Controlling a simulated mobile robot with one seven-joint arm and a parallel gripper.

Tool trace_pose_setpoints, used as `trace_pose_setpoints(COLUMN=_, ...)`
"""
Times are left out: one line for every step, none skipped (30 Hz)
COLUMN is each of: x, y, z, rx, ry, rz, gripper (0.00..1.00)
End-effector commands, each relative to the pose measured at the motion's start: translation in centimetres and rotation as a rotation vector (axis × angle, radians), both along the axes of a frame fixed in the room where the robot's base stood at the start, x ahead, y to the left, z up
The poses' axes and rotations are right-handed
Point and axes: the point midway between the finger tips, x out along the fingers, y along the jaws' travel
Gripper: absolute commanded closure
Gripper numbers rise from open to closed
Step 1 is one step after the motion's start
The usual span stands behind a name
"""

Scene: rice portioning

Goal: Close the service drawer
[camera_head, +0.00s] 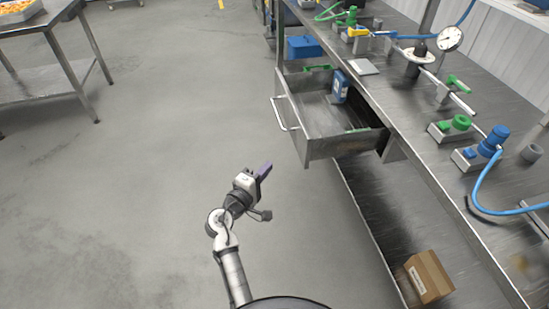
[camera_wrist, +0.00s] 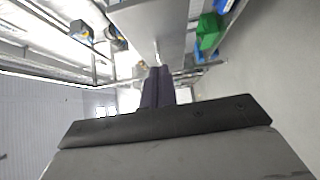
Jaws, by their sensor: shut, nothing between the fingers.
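The service drawer (camera_head: 345,144) is a grey metal drawer pulled well out from under the workbench on the right. Its bar handle (camera_head: 284,114) is on the front face, at the left. A blue-and-white box (camera_head: 340,86) stands inside, and a small green item lies near its near side. My gripper (camera_head: 266,168), with dark purple fingers, is shut and empty. It is over the open floor, left of and nearer than the drawer, apart from it. The shut fingers (camera_wrist: 157,87) also show in the wrist view, pointing toward grey metal surfaces that I cannot identify surely.
The metal workbench (camera_head: 450,190) runs along the right with valves, a gauge and blue hoses on it. A cardboard box (camera_head: 428,276) sits on its lower shelf. A blue bin (camera_head: 304,47) is beyond the drawer. A steel table (camera_head: 40,85) stands far left. The floor between is clear.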

Motion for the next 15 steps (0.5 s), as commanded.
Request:
trace_pose_setpoints(x=0.8, y=-0.5, z=0.3, rx=0.000, ry=0.000, rz=-0.002, gripper=1.00)
trace_pose_setpoints(x=1.3, y=-0.7, z=0.4, rx=0.002, ry=-0.001, rz=-0.001, gripper=1.00)
trace_pose_setpoints(x=2.0, y=-1.0, z=0.4, rx=0.001, ry=0.000, rz=-0.001, gripper=1.00)
trace_pose_setpoints(x=2.6, y=-1.3, z=0.4, rx=0.000, ry=-0.001, rz=0.000, gripper=1.00)
trace_pose_setpoints(x=3.2, y=-1.7, z=0.5, rx=0.000, ry=-0.001, rz=-0.001, gripper=1.00)
trace_pose_setpoints(x=4.0, y=-2.1, z=0.5, rx=0.000, ry=-0.001, rz=-0.002, gripper=1.00)
trace_pose_setpoints(x=4.6, y=-2.3, z=0.5, rx=0.001, ry=-0.002, rz=0.000, gripper=1.00)
trace_pose_setpoints(x=5.2, y=-2.6, z=0.5, rx=0.001, ry=-0.002, rz=0.000, gripper=1.00)
trace_pose_setpoints(x=6.0, y=-3.0, z=0.5, rx=0.003, ry=-0.001, rz=0.000, gripper=1.00)
trace_pose_setpoints(x=6.6, y=-3.3, z=0.5, rx=0.001, ry=-0.002, rz=0.001, gripper=1.00)
trace_pose_setpoints(x=7.1, y=-3.6, z=0.5, rx=0.002, ry=-0.002, rz=0.001, gripper=1.00)
trace_pose_setpoints(x=7.8, y=-3.9, z=0.4, rx=0.003, ry=-0.001, rz=0.001, gripper=1.00)
trace_pose_setpoints(x=8.1, y=-4.3, z=0.4, rx=0.004, ry=-0.002, rz=0.002, gripper=1.00)
trace_pose_setpoints(x=8.1, y=-4.9, z=0.4, rx=0.004, ry=0.000, rz=0.000, gripper=1.00)
trace_pose_setpoints(x=8.3, y=-5.5, z=0.4, rx=0.004, ry=0.000, rz=0.000, gripper=1.00)
